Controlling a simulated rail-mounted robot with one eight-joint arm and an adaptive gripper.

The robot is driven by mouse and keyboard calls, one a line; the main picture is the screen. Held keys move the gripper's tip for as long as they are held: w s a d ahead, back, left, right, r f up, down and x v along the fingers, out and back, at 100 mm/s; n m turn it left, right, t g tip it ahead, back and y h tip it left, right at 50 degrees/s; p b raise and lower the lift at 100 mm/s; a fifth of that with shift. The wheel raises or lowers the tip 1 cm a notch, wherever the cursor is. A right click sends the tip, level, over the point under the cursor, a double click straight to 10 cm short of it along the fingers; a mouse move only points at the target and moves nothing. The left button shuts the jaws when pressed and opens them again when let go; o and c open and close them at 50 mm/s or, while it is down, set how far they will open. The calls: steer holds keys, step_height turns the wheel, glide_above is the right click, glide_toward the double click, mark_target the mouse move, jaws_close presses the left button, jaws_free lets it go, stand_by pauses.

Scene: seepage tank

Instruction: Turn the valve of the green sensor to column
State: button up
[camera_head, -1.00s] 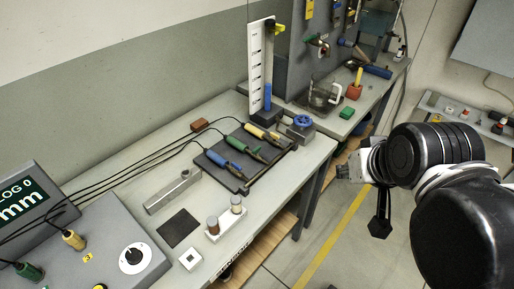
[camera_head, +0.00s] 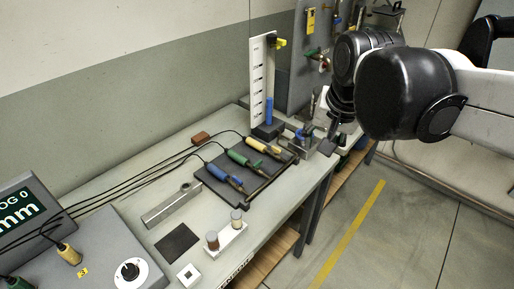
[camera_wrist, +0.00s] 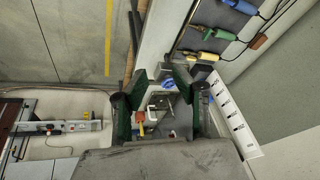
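The green sensor (camera_head: 240,158) lies on a dark tray (camera_head: 216,188) between the blue sensor (camera_head: 222,174) and the yellow sensor (camera_head: 262,147). A small green handle (camera_head: 258,164) sits at its right end; its exact angle is too small to tell. In the wrist view the green sensor (camera_wrist: 220,33) is at the upper right. The scale column (camera_head: 258,82) stands behind the tray. My gripper (camera_wrist: 158,82) is open and empty, fingers apart. In the head view it is to the right of the tray, near the blue round knob (camera_head: 303,134), partly hidden by my arm.
The blue knob sits on a grey block at the bench's right edge. A two-post white block (camera_head: 228,236), a grey bar (camera_head: 171,204) and a dark square plate (camera_head: 177,243) lie in front. A brown block (camera_head: 200,137) and black cables lie behind. Open floor is at the right.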

steer(key=w+a+f+m+g+b, duration=0.1)
steer(key=w+a+f+m+g, duration=0.15)
steer(key=w+a, duration=0.5)
steer(key=m+g, duration=0.2)
steer(key=m, duration=0.1)
glide_above(258, 162)
step_height(258, 162, down, 5)
step_height(258, 162, down, 14)
steer(key=shift+s+r+b, duration=0.1)
steer(key=shift+r+b, duration=0.15)
steer(key=shift+b, duration=0.6)
jaws_close()
